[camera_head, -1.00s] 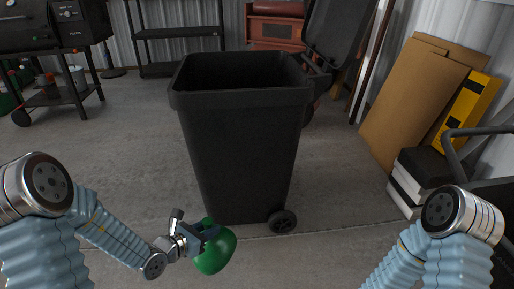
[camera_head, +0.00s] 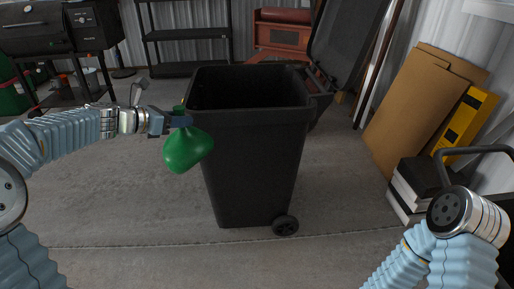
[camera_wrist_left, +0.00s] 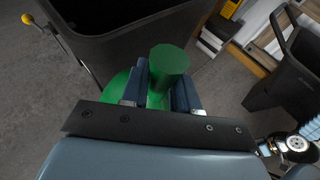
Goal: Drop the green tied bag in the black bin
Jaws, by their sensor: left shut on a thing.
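The green tied bag (camera_head: 187,150) hangs from my left gripper (camera_head: 182,120), which is shut on its tied neck. The bag is beside the left wall of the black bin (camera_head: 254,165), close to rim height and outside the opening. The bin stands upright on the floor with its lid (camera_head: 345,45) swung open behind it. In the left wrist view the bag's neck (camera_wrist_left: 168,60) sits between the two fingers, and the bin (camera_wrist_left: 130,40) is just beyond. My right arm shows at the lower right of the head view, but its gripper is out of sight.
Cardboard sheets (camera_head: 415,115) and a yellow box (camera_head: 468,122) lean at the right wall. Black and white boxes (camera_head: 418,185) stand in front of them. A grill (camera_head: 60,35) and a black shelf (camera_head: 185,36) stand behind. The floor left of the bin is clear.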

